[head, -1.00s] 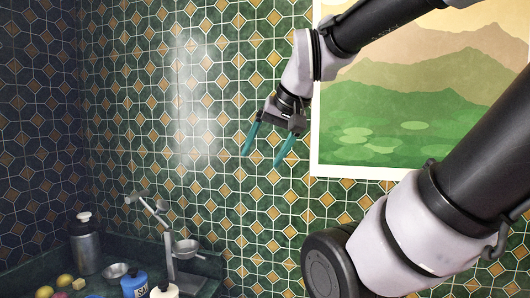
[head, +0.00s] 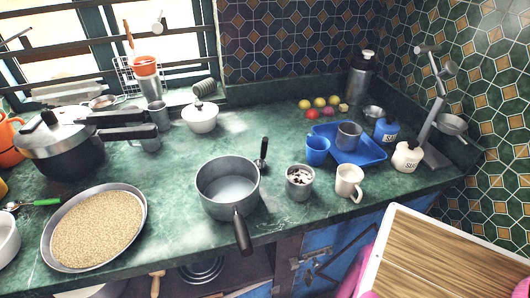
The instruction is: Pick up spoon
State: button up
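A utensil that looks like a spoon (head: 45,202), with a green handle and a dark metal end, lies on the counter at the far left of the head view. It is between the pressure cooker and the pan of grain. A small dark utensil (head: 262,155) shows just right of the grey saucepan; I cannot tell whether it is a spoon. My gripper is out of view now, so its place relative to either utensil cannot be seen.
The green counter (head: 170,160) holds a pressure cooker (head: 60,145), a pan of grain (head: 95,228), a saucepan (head: 228,185), a white mug (head: 348,182) and a blue tray (head: 372,155). A wooden board (head: 450,260) is at the lower right.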

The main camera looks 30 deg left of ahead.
aim_at(262, 153)
jog(key=u, duration=0.4)
jog(key=j+u, duration=0.1)
jog(key=u, duration=0.35)
jog(key=j+u, duration=0.1)
jog(key=u, duration=0.7)
